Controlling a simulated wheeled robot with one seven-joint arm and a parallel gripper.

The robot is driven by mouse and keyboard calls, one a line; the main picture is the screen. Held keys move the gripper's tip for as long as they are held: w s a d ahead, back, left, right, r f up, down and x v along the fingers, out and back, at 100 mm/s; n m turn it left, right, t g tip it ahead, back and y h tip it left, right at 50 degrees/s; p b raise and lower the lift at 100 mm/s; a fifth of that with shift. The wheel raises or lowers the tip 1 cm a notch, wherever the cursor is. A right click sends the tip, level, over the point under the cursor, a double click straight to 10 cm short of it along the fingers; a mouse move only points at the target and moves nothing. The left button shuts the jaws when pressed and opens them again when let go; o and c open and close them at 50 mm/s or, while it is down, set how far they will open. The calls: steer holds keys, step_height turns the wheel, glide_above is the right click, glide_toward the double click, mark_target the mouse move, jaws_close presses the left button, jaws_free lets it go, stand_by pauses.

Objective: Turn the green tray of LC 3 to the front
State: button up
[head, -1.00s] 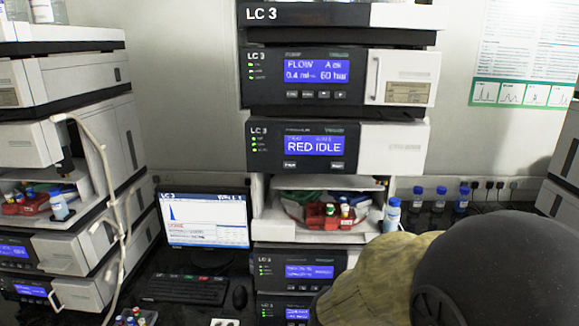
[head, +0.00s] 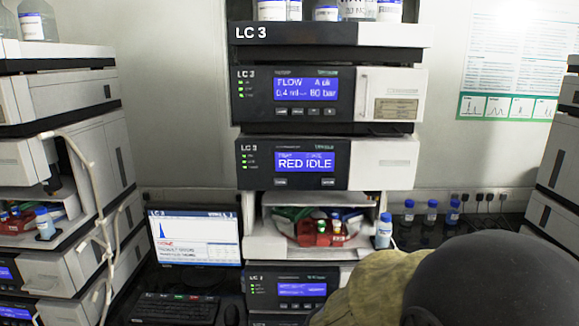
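The LC 3 stack stands in the middle of the head view. Its open bay holds a round turntable with coloured trays. The red tray (head: 309,239) is at the front, with small capped vials in it. The green tray (head: 287,213) is behind it on the left, partly hidden. A blue tray (head: 352,215) shows behind on the right. The LC 3 display (head: 305,161) above the bay reads "RED IDLE". My gripper is not in view.
A blue-capped bottle (head: 384,231) stands at the bay's right edge. More blue-capped bottles (head: 431,213) stand on the bench to the right. A monitor (head: 195,237) and keyboard (head: 174,309) are left of the stack. Another stack (head: 60,158) stands further left. A large dark shape blocks the lower right.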

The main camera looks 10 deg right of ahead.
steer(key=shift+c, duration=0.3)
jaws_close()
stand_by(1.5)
